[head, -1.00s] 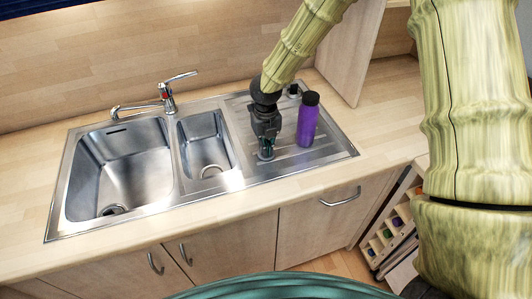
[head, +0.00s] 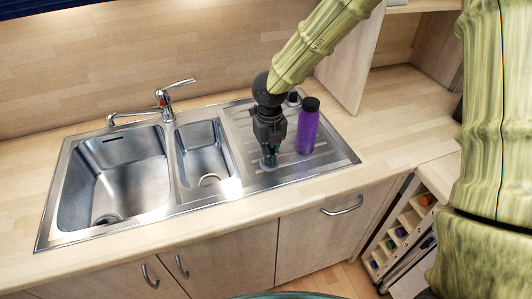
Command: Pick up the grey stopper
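The grey stopper (head: 268,166) is a small, round, flat grey piece on the ribbed drainboard, to the right of the small sink basin. My gripper (head: 270,156) points straight down over it, with its fingertips at the stopper. The fingers hide part of the stopper. The fingers are small and dark here, so I cannot tell whether they are closed on it or only beside it. The stopper appears to be at the drainboard surface.
A purple bottle (head: 307,130) with a black cap stands upright close to the right of my gripper. A small black-topped item (head: 293,98) stands behind it. The tap (head: 165,100) is at the back left. The countertop (head: 400,115) at right is clear.

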